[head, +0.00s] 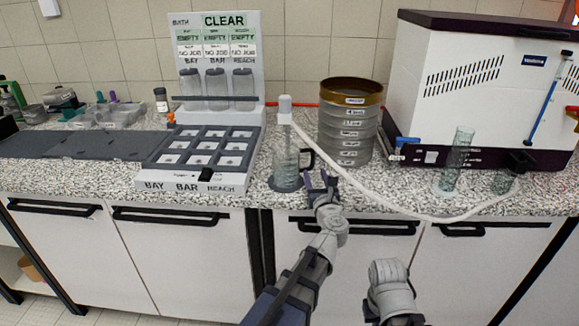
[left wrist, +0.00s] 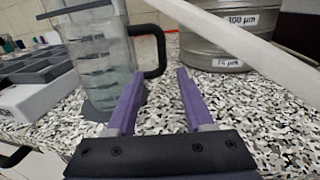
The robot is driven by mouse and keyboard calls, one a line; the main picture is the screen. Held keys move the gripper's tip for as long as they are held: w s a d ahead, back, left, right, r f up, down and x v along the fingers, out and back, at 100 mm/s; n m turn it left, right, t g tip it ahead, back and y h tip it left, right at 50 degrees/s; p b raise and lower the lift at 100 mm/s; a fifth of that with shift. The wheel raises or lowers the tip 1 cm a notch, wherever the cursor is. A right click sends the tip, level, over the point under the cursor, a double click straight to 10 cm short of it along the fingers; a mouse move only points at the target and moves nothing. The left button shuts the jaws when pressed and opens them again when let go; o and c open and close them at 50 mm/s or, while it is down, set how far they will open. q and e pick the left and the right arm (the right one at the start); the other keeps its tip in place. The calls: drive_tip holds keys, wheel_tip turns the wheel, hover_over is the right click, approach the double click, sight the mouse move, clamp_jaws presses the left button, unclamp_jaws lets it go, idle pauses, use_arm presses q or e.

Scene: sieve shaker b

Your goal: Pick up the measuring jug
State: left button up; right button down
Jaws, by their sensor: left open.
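The measuring jug (head: 287,158) is clear with dark graduation marks and a black handle on its right side. It stands upright on a dark round base on the speckled worktop. In the left wrist view the jug (left wrist: 97,65) fills the upper left. Its handle (left wrist: 160,52) lies just beyond the fingertips. My left gripper (head: 322,184) is in front and to the right of the jug, below the handle. Its purple fingers (left wrist: 158,78) are apart with nothing between them.
A sieve stack (head: 350,135) stands right of the jug. A pale hose (head: 400,208) runs from near the jug's top along the worktop's front. Glass cylinders (head: 457,160) and a white machine (head: 460,90) are further right. A compartment tray (head: 203,150) is left.

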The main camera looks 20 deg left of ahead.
sight(313, 163)
use_arm(q)
drive_tip(key=shift+d+r+x, duration=0.1)
drive_tip(key=shift+x, duration=1.35)
drive_tip(key=shift+d+r+x, duration=0.1)
drive_tip(key=shift+x, duration=1.3)
clamp_jaws()
